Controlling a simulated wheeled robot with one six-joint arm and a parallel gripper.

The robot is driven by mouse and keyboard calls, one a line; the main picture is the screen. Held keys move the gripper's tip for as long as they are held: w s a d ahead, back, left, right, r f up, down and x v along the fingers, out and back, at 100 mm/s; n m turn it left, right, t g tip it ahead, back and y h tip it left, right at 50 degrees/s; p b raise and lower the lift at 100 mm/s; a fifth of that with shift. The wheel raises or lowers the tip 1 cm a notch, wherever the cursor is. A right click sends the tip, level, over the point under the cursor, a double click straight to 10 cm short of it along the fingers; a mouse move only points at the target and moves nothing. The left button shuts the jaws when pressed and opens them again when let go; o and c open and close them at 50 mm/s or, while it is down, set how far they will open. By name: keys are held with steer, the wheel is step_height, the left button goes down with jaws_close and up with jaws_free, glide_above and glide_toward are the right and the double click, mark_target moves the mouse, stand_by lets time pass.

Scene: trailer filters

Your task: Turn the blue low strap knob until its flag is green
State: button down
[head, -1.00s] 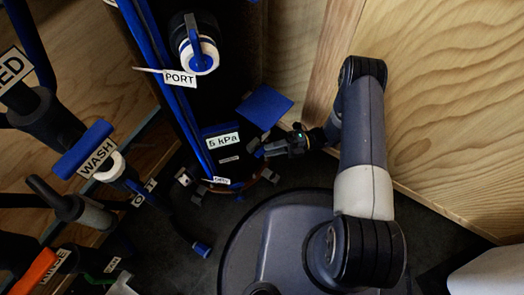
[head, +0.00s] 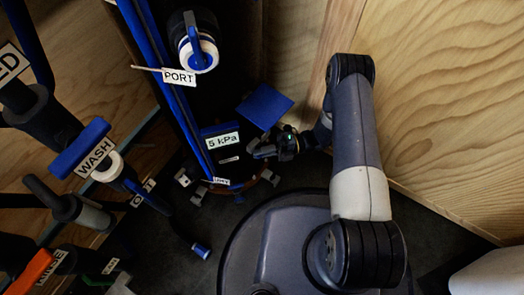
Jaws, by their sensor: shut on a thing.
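My gripper (head: 262,152) is low beside the black column (head: 228,172), near its foot, under a blue flat plate (head: 264,107). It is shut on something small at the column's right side. That is where the low strap knob seems to be, but the fingers and the dark shade hide it, so I cannot make out its colour or angle. I cannot pick out a flag or any green on one here.
A blue-handled port (head: 199,54) with a PORT tag (head: 179,77) is higher on the column. A WASH handle (head: 83,148) and several pipes crowd the left. A wooden wall (head: 440,110) stands close on the right. Small grey brackets ring the column foot.

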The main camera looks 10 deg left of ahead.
stand_by(0.4)
steer(key=shift+r+n+t+h+p, duration=0.2)
steer(key=shift+n+t+h+p, duration=0.55)
steer(key=shift+h+p, duration=0.45)
steer(key=shift+f+n+t+h+p, duration=0.15)
steer(key=shift+n+t+h+p, duration=0.45)
steer(key=shift+h, duration=0.2)
steer(key=c, duration=1.5)
jaws_free()
steer(key=shift+d, duration=0.1)
steer(key=p+v, duration=0.3)
steer(key=v, duration=0.7)
steer(key=shift+w+d, duration=0.15)
steer(key=shift+d, duration=0.05)
